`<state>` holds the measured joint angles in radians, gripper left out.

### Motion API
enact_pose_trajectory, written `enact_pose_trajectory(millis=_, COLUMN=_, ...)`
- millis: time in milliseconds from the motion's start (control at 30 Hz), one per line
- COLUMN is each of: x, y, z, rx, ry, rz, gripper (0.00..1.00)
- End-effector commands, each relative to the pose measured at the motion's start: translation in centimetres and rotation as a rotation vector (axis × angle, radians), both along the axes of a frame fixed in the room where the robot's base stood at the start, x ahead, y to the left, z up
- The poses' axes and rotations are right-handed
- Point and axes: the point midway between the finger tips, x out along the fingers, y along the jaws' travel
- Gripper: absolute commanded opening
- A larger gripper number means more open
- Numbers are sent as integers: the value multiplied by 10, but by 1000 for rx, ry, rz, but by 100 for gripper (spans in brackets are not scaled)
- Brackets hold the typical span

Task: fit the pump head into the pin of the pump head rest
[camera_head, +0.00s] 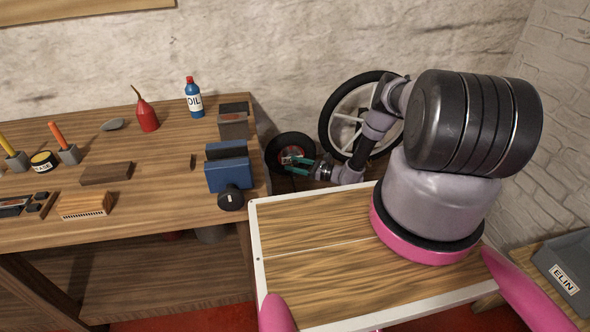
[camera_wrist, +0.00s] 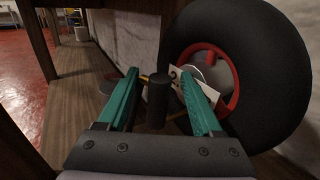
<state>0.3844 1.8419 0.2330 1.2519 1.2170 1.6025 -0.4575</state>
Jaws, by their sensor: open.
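My gripper (camera_head: 297,165) is to the right of the workbench, in front of a small black wheel with a red hub. In the wrist view its two green fingers (camera_wrist: 160,76) are apart. An upright dark cylinder (camera_wrist: 158,102) shows between the fingers; no clear contact with either finger shows. I cannot tell whether it is the pump head, the pin of the rest or another part. A white label with a dark mark (camera_wrist: 174,73) and a thin yellow piece show behind it, partly hidden. I cannot clearly make out the pump head or its rest in the head view.
The small wheel (camera_wrist: 240,70) is close on the right in the wrist view. A larger white-spoked wheel (camera_head: 352,115) leans by the wall. The workbench (camera_head: 150,205) holds a blue vise (camera_head: 228,172), a red oil can (camera_head: 146,115), a blue oil bottle (camera_head: 194,100) and tools.

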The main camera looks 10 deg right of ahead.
Motion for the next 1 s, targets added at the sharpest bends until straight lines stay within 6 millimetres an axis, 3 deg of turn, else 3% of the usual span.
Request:
enact_pose_trajectory(millis=33, x=0, y=0, z=0, rx=0, ry=0, rz=0, gripper=63)
enact_pose_trajectory(millis=200, x=0, y=0, z=0, rx=0, ry=0, rz=0, gripper=0)
enact_pose_trajectory(millis=667, x=0, y=0, z=10, rx=1, ry=0, rz=0, gripper=0)
enact_pose_trajectory(millis=1000, x=1, y=-1, z=62, rx=0, ry=-1, rz=0, gripper=0)
